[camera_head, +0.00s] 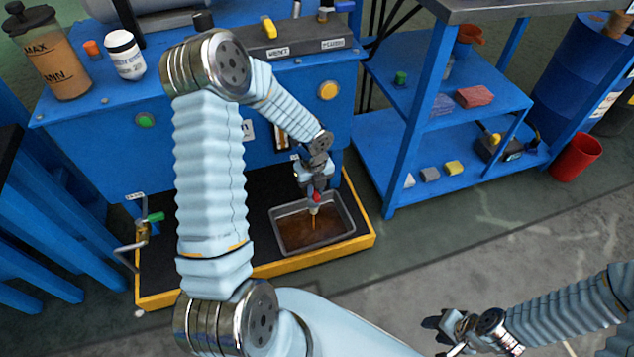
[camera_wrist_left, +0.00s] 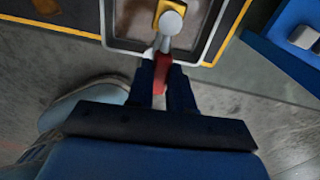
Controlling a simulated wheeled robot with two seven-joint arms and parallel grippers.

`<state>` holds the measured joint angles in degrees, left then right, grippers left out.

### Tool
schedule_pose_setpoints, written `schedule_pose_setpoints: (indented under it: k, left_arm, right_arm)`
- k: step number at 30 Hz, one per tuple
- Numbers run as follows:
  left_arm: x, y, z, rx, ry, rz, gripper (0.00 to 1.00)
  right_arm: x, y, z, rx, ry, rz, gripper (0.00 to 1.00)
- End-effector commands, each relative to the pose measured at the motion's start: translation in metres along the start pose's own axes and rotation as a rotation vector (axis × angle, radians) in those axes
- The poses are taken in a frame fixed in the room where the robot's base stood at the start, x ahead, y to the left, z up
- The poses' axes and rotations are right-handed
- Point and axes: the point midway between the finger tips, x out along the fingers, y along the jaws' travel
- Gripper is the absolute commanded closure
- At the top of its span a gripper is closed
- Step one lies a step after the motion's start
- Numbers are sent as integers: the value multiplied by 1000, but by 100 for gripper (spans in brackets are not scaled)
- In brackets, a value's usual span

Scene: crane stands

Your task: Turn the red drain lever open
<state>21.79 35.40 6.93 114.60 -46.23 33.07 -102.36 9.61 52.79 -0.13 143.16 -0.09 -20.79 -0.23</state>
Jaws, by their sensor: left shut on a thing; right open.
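The red drain lever (camera_head: 316,197) is at the lower front of the blue cabinet, mostly hidden by my left gripper (camera_head: 316,187) in the head view. In the left wrist view, the fingers of my left gripper (camera_wrist_left: 166,82) are shut on the red lever (camera_wrist_left: 160,74). The lever joins a valve with a yellow body and grey round end (camera_wrist_left: 171,20). A thin brown stream (camera_head: 314,221) shows below the valve, over a grey metal tray (camera_head: 281,250) with brown liquid inside. My right gripper (camera_head: 438,330) is open and empty, low at the right, away from the cabinet.
The tray stands on a black platform with a yellow edge (camera_head: 300,262). A second valve with a green handle (camera_head: 155,217) is at the left. A blue shelf unit (camera_head: 400,160) and a red bucket (camera_head: 577,157) stand right. The floor in front is clear.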

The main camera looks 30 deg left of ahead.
Motion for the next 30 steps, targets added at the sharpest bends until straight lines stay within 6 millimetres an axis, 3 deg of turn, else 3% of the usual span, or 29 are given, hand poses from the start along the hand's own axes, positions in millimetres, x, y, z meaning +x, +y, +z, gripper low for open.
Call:
schedule_pose_setpoints:
  k: [23,24,28,30]
  left_arm:
    - [0,4,0,99,-1,0,100]
    - [0,5,0,98,-1,0,73]
    - [0,5,0,97,-1,0,53]
    - [0,5,0,96,-1,0,53]
  right_arm:
    - [-7,-6,2,-4,-5,-5,57]
    - [-7,-6,2,-4,-5,-5,57]
    - [-7,-6,2,-4,-5,-4,57]
    - [-7,-6,2,-4,-5,-4,57]
